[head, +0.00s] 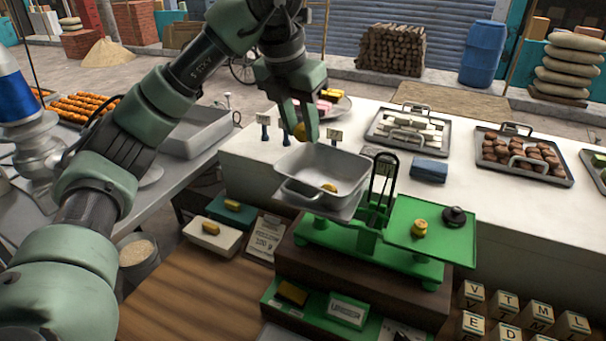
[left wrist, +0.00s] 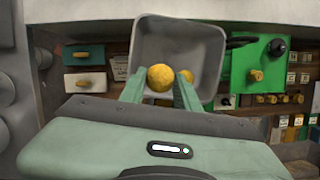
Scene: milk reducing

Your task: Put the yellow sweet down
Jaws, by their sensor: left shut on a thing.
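My left gripper (head: 305,118) is shut on a round yellow sweet (head: 300,131), held in the air above the grey metal pan (head: 290,160). In the left wrist view the sweet (left wrist: 160,77) sits between the two green fingertips, with the pan (left wrist: 150,40) behind it. Another yellow sweet (head: 329,187) lies inside the pan; in the left wrist view a yellow piece (left wrist: 186,76) shows partly behind the right finger. The pan rests on the left side of a green balance scale (head: 335,235). My right gripper is not in view.
The scale's right plate (head: 440,226) holds a brass weight (head: 419,228) and a dark weight (head: 454,215). Trays of white sweets (head: 408,130) and brown sweets (head: 520,152) stand on the white counter. A folded blue cloth (head: 429,170) lies near the scale. Lettered blocks (head: 535,315) are at front right.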

